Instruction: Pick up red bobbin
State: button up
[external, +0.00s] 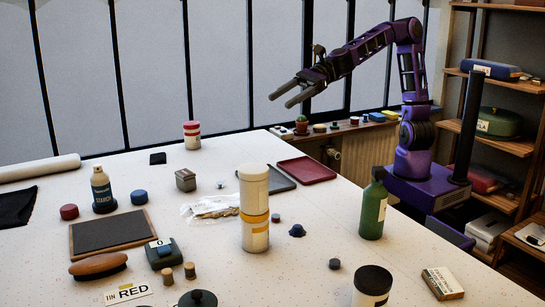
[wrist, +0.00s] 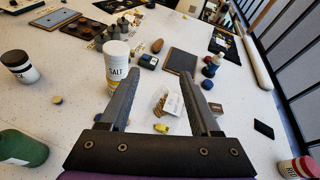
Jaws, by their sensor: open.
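A short round red bobbin (external: 69,211) stands on the white table in the external view, left of the spray bottle (external: 103,190) and beside the dark board (external: 112,232). I cannot make it out clearly in the wrist view. My gripper (external: 280,101) is open and empty, high above the far right side of the table and well away from the bobbin. In the wrist view, its two fingers (wrist: 155,75) are spread apart, with table objects below and beyond them.
A blue bobbin (external: 139,197) stands right of the spray bottle. Stacked pale canisters (external: 253,188) and a green bottle (external: 373,210) stand tall on the table. A wooden brush (external: 98,266) lies before the board. A clear bag (external: 212,208) lies near mid-table.

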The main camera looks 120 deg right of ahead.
jog(key=w+a+r+n+p, duration=0.1)
jog(key=w+a+r+n, duration=0.25)
jog(key=a, duration=0.45)
jog(key=s+a+f+n+g+y+b, duration=0.1)
jog(key=s+a+f+n+g+y, duration=0.2)
jog(key=a+f+n, duration=0.5)
jog(key=n+g+h+b, duration=0.3)
jog(key=n+g+h, duration=0.45)
jog(key=n, duration=0.65)
send_near(274, 220)
jog(key=shift+s+d+f+t+h, duration=0.2)
jog(key=shift+s+f+t+h, duration=0.6)
jog(key=shift+s+t, duration=0.1)
jog(key=shift+a+x, duration=0.15)
jog(key=shift+x, duration=1.35)
jog(key=shift+a+x, duration=0.15)
jog(key=shift+x, duration=1.3)
grip_shut()
